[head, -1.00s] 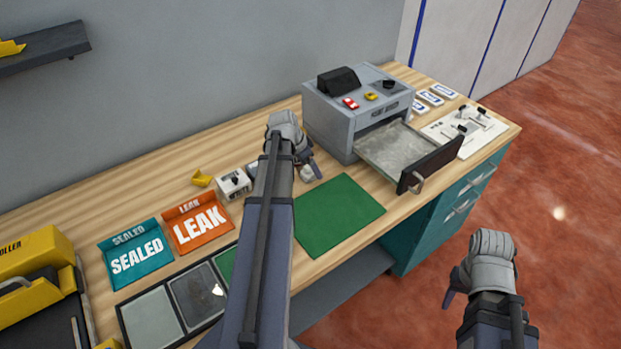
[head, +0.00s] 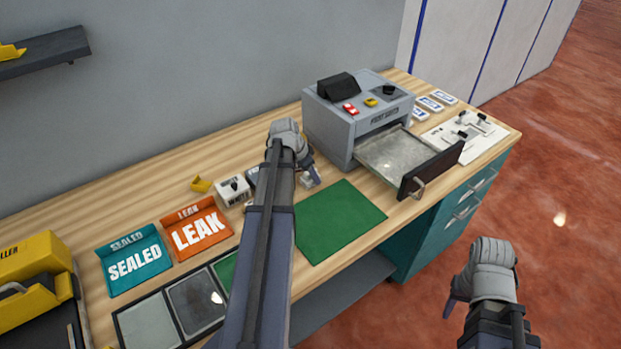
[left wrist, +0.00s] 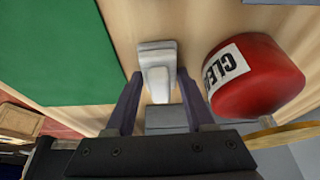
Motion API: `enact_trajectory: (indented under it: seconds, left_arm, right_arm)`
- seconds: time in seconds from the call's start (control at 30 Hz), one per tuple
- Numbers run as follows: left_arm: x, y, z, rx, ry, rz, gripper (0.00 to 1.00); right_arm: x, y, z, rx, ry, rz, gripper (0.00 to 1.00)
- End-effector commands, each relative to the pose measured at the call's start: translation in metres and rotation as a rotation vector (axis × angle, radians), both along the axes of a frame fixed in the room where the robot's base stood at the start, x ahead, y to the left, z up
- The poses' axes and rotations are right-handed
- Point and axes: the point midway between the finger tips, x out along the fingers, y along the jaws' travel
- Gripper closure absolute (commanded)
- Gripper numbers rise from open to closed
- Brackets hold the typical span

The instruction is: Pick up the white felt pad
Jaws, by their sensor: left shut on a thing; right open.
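The white felt pad (left wrist: 158,82) shows in the left wrist view as a small pale piece between the two fingers of my left gripper (left wrist: 159,76). The left gripper is shut on it, low over the bare wood. In the head view the pad (head: 307,180) is a small pale spot beside my left gripper (head: 311,173), mostly hidden by the hand. I cannot tell whether it still touches the table. My right gripper (head: 451,306) is open and empty, off the front of the bench.
A red container (left wrist: 258,78) stands right of the pad in the wrist view. A green mat (head: 340,222) lies close by. A grey machine (head: 357,125) has its drawer (head: 392,150) pulled out. SEALED (head: 135,262) and LEAK (head: 198,229) trays lie left.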

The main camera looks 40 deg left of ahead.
Motion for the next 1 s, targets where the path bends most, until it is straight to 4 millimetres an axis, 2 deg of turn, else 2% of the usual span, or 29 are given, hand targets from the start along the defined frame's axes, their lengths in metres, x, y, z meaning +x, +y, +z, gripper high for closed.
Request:
enact_trajectory:
  seconds: [0.03,0.13,0.57,0.77,1.0]
  left_arm:
    - [0.000,0.000,0.000,0.000,0.000,0.000,0.89]
    - [0.000,0.000,0.000,0.000,0.000,0.000,1.00]
    - [0.000,0.000,0.008,0.000,0.000,0.000,1.00]
    - [0.000,0.000,0.029,0.000,0.000,0.000,1.00]
    - [0.000,0.000,0.066,0.000,0.000,0.000,1.00]
  right_arm:
    - [0.000,0.000,0.000,0.000,0.000,0.000,0.50]
    - [0.000,0.000,0.000,0.000,0.000,0.000,0.50]
    - [0.000,0.000,0.008,0.000,0.000,0.000,0.50]
    - [0.000,0.000,0.029,0.000,0.000,0.000,0.50]
    - [0.000,0.000,0.066,0.000,0.000,0.000,0.50]
